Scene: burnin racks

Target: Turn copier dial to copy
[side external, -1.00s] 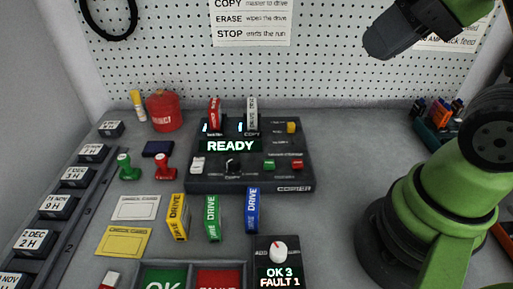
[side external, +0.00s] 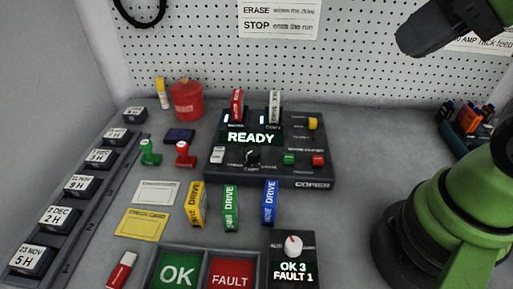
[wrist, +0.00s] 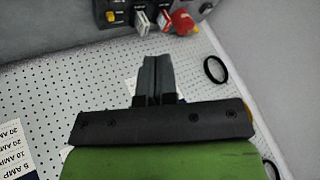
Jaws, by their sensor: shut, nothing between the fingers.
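The black copier (side external: 300,178) stands in the middle of the bench, its screen reading READY. Its dark dial (side external: 252,157) is on the front panel below the screen; the pointer's exact setting is too small to tell. A red drive (side external: 237,104) and a white drive (side external: 275,106) stand upright in its two slots. My gripper (wrist: 158,60) is shut and empty in the wrist view, seen against the pegboard.
Yellow (side external: 195,205), green (side external: 230,208) and blue (side external: 269,202) drives stand in front of the copier. A red canister (side external: 187,100) and stamps are at left. OK (side external: 178,270) and FAULT (side external: 231,272) trays lie in front.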

